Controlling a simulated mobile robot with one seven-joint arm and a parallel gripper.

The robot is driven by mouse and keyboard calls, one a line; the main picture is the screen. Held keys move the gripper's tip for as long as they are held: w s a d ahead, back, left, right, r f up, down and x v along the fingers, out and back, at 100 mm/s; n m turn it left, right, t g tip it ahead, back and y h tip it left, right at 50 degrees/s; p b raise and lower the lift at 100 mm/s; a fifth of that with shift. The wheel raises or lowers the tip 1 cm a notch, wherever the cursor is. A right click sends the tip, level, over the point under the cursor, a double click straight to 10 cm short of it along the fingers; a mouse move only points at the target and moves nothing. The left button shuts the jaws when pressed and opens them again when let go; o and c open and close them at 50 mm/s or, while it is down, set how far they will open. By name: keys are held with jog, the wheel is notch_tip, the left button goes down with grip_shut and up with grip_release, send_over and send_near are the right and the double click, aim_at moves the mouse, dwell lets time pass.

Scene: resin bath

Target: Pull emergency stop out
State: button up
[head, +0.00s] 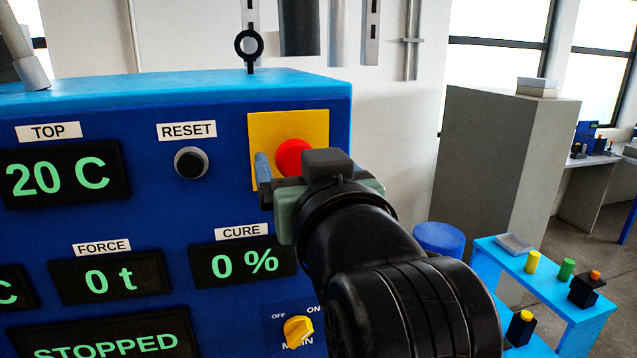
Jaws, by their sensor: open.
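The emergency stop (292,156) is a red round button on a yellow square plate (262,128) at the upper right of the blue control panel (225,208). Its lower right part is hidden behind my gripper (282,172). My gripper is open at the button, with one bluish finger visible just left of the red head. The other finger is hidden behind the gripper body. I cannot tell whether the fingers touch the button.
A black reset button (190,163) and a yellow main switch (298,331) are on the same panel. The display (107,343) reads STOPPED. A light blue bench (545,285) with small parts and a blue stool (438,238) stand to the right.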

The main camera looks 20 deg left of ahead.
jog(key=b+v, duration=0.4)
jog(key=v, duration=0.8)
jog(key=shift+s+d, duration=0.2)
